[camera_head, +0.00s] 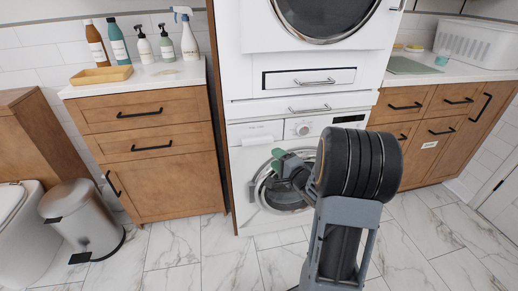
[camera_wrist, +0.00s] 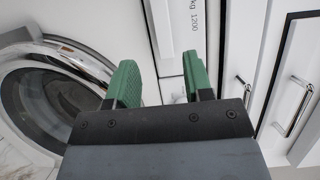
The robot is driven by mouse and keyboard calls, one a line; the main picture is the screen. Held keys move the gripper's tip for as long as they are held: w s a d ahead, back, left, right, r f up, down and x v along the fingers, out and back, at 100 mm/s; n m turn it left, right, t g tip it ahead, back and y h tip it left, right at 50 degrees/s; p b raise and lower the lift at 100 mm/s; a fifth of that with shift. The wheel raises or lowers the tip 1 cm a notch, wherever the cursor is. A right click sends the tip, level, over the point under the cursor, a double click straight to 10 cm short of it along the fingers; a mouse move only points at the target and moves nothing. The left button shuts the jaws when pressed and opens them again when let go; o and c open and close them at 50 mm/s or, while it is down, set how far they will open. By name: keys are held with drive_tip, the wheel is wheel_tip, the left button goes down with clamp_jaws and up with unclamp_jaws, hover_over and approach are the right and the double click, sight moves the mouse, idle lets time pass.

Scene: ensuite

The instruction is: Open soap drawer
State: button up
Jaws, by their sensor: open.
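The washing machine (camera_head: 240,190) stands under the stacked dryer, with a round glass door. Its soap drawer (camera_head: 262,138) is the white panel at the upper left of its front, left of the dial, and looks flush with the front. In the wrist view, turned sideways, the panel marked "kg 1200" (camera_wrist: 182,28) appears to be the soap drawer's front. My gripper (camera_head: 277,159) is open and empty, its green fingertips in front of the washer below the drawer. In the wrist view the fingers (camera_wrist: 158,75) stand apart, with white machine front beyond them; contact cannot be told.
Two pull-out drawers with metal handles (camera_head: 314,82) (camera_head: 312,109) sit between dryer and washer. The washer's door (camera_wrist: 50,95) is close to my fingers. A left cabinet (camera_head: 160,180) carries bottles and a tray. A bin (camera_head: 82,220) stands at left. The marble floor is clear ahead.

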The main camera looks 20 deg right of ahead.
sight(258, 143)
drive_tip(key=w+b, duration=0.1)
drive_tip(key=w, duration=0.2)
drive_tip(key=w+a, duration=0.1)
drive_tip(key=w, duration=0.3)
drive_tip(key=w+a+b, duration=0.1)
drive_tip(key=w, duration=0.2)
drive_tip(key=shift+w+b, duration=0.3)
drive_tip(key=shift+w, duration=0.05)
drive_tip(key=shift+f, duration=0.1)
clamp_jaws()
drive_tip(key=shift+a, duration=0.1)
